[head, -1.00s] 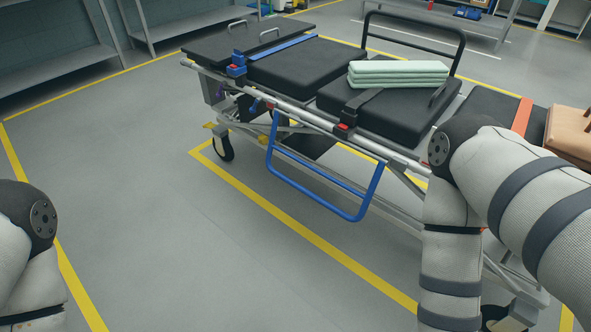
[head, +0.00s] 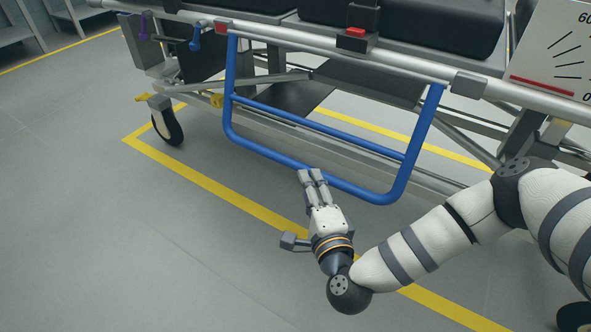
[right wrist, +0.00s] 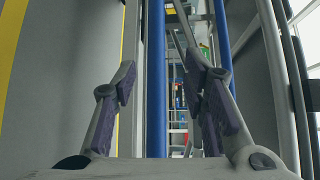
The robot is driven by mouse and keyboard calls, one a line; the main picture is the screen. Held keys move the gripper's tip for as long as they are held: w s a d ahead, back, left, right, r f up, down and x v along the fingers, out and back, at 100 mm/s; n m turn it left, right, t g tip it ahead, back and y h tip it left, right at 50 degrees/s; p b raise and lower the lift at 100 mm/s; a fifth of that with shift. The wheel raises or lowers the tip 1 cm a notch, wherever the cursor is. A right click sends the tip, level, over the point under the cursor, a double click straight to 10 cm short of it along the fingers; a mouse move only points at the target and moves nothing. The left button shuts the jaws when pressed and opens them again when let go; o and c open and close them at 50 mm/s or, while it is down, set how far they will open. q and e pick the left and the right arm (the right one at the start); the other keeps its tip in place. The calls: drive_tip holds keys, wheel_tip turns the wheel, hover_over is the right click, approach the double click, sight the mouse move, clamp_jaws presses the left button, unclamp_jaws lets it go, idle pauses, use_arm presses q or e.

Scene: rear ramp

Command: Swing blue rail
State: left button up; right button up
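The blue rail (head: 424,130) is a U-shaped tube frame with a middle crossbar, hanging down from the side of the stretcher (head: 330,62). My right gripper (head: 312,176) is at the rail's bottom bar, pointing up toward it from the near side. In the right wrist view its two fingers (right wrist: 160,65) are spread apart, with one blue rail bar (right wrist: 155,80) running through the gap between them. Whether the fingers touch the bar cannot be told. A second blue bar (right wrist: 221,40) shows behind the right finger. My left gripper is not in view.
A caster wheel (head: 166,126) stands at the left under the stretcher. A yellow floor line (head: 200,180) runs beneath. An angle scale plate (head: 560,50) is at the upper right. The grey floor at the left is clear.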

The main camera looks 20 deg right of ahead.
sight(299, 165)
drive_tip(key=w+b, duration=0.1)
drive_tip(key=w, duration=0.1)
drive_tip(key=w+f+b, duration=0.1)
drive_tip(key=w, duration=0.2)
drive_tip(key=w+d+b, duration=0.1)
drive_tip(key=w, duration=0.1)
drive_tip(key=shift+w+f, duration=0.15)
drive_tip(key=shift+w, duration=0.75)
clamp_jaws()
